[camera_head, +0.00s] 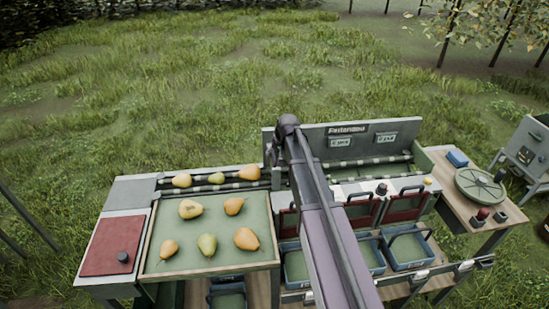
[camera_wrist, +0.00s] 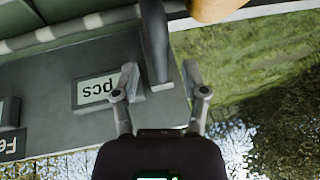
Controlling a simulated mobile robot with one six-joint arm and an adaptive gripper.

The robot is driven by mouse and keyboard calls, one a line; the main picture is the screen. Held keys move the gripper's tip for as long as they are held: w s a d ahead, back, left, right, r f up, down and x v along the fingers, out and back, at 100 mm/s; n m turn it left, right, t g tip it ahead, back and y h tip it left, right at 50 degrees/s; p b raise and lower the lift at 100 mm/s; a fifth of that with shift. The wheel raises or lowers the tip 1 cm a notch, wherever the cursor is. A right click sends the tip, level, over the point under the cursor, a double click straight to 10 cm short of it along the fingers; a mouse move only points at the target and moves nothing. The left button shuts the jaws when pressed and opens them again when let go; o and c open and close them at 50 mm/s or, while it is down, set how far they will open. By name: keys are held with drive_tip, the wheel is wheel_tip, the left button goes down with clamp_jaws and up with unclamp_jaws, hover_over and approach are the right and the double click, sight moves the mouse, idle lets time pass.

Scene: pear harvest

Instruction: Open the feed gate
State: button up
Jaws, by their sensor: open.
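In the wrist view, my gripper (camera_wrist: 160,68) is open, its two fingers spread apart. A dark upright bar (camera_wrist: 155,38) shows between the fingertips, beside the end of a grey panel; it may be the feed gate's handle. I cannot tell whether the fingers touch it. A panel label reading "pcs" (camera_wrist: 97,90) appears upside down at the left. In the head view, my arm covers the feed end of the roller lane, so the gate and fingers are hidden. Several pears lie there on the rollers, one being a yellow pear (camera_head: 182,180).
A green sorting tray (camera_head: 170,262) with several pears stands front left, beside a red pad (camera_head: 112,246). Blue crates (camera_head: 407,250) sit below red-flapped chutes at the right. A round green lid (camera_head: 480,186) lies on the right-hand table. Grass surrounds the station.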

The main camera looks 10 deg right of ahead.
drive_tip(key=shift+w+f, duration=0.2)
drive_tip(key=shift+f, duration=0.2)
clamp_jaws()
wheel_tip(320, 180, up, 7)
drive_tip(key=p, duration=0.7)
drive_tip(key=shift+r, duration=0.2)
idle(0.3)
unclamp_jaws()
